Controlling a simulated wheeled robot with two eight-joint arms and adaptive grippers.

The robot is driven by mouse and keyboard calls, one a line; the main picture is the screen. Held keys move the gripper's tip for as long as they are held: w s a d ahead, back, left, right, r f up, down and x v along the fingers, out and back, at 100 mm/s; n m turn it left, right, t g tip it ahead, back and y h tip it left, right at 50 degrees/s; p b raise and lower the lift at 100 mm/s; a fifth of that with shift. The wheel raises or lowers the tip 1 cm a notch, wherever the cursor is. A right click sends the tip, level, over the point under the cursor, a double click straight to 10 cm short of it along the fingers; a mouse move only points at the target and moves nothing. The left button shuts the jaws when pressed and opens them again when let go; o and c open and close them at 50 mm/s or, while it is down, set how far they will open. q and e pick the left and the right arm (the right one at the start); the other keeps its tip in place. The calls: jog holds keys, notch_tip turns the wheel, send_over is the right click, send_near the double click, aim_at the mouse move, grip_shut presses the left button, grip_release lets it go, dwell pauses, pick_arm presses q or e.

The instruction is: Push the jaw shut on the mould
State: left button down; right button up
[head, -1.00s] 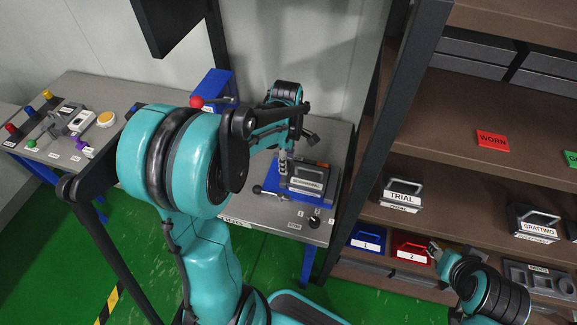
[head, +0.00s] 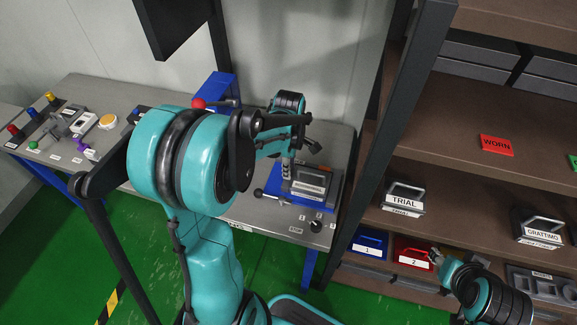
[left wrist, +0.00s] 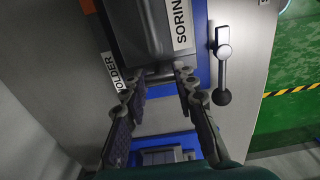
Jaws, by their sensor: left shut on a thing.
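The grey mould (head: 309,181) with a white label sits in a blue holder (head: 327,200) on the bench. In the left wrist view the mould (left wrist: 150,30) fills the top, its label partly cut off. My left gripper (head: 286,172) is at the mould's left side in the head view. In the left wrist view its two fingers (left wrist: 161,76) close in at the mould's near edge, with a metal part between them. What exactly they grip is partly hidden. A lever with a black ball (left wrist: 222,75) stands beside the holder. My right gripper (head: 436,257) is by the shelf, its fingers too small to read.
A shelf unit with a dark post (head: 400,110) stands right of the bench. It holds a TRIAL block (head: 403,197), a blue bin (head: 368,243) and a red bin (head: 412,252). A red-knobbed blue box (head: 222,88) stands behind my left arm.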

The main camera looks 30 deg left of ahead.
pick_arm(q)
jog(key=c, duration=1.2)
grip_release()
notch_tip(320, 180, up, 12)
jog(key=shift+d, duration=0.1)
